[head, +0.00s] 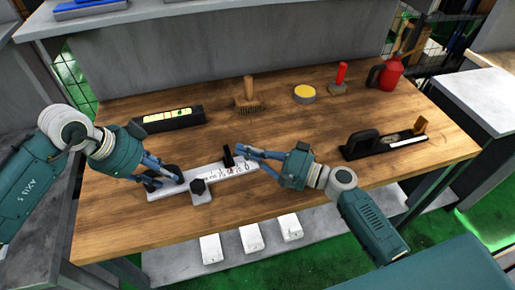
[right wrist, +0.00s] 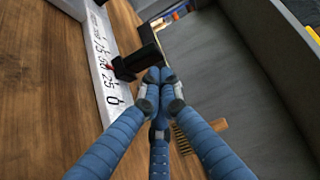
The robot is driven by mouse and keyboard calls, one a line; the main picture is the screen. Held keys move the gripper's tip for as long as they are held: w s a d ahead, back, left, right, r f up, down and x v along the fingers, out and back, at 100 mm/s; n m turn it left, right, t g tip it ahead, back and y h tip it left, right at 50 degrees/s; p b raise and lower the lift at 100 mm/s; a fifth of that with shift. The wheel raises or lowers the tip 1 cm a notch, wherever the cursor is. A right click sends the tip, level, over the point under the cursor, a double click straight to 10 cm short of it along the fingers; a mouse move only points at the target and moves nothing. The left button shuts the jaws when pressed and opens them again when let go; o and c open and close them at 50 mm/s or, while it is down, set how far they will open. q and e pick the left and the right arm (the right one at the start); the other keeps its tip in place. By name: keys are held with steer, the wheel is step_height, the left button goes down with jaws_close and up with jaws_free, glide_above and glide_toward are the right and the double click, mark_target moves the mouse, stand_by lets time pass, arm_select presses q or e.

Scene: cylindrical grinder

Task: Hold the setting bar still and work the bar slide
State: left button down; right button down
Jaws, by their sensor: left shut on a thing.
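The setting bar (head: 222,173) is a white bar with a black number scale, lying on the wooden bench. The bar slide (head: 227,156) is a black upright piece on the bar near the low-number end of the scale. In the right wrist view the slide (right wrist: 138,62) shows a small red mark beside the scale. My right gripper (head: 240,150) has its fingertips together right beside the slide; they also show in the right wrist view (right wrist: 158,76). Whether they touch it is unclear.
A black knob (head: 198,186) stands on the bar's front side. Behind are a level (head: 168,119), a brush (head: 248,98), a yellow-topped tin (head: 304,94), a red-handled tool (head: 340,80) and a red can (head: 389,74). A black plane-like tool (head: 384,143) lies right.

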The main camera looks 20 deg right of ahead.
steer(key=shift+a, duration=0.25)
steer(key=shift+a, duration=0.65)
steer(key=shift+d, duration=0.15)
steer(key=d, duration=0.3)
steer(key=shift+w+d, duration=0.15)
steer(key=shift+d, duration=0.25)
steer(key=v, duration=1)
arm_select(q)
steer(key=c, duration=1.2)
jaws_free()
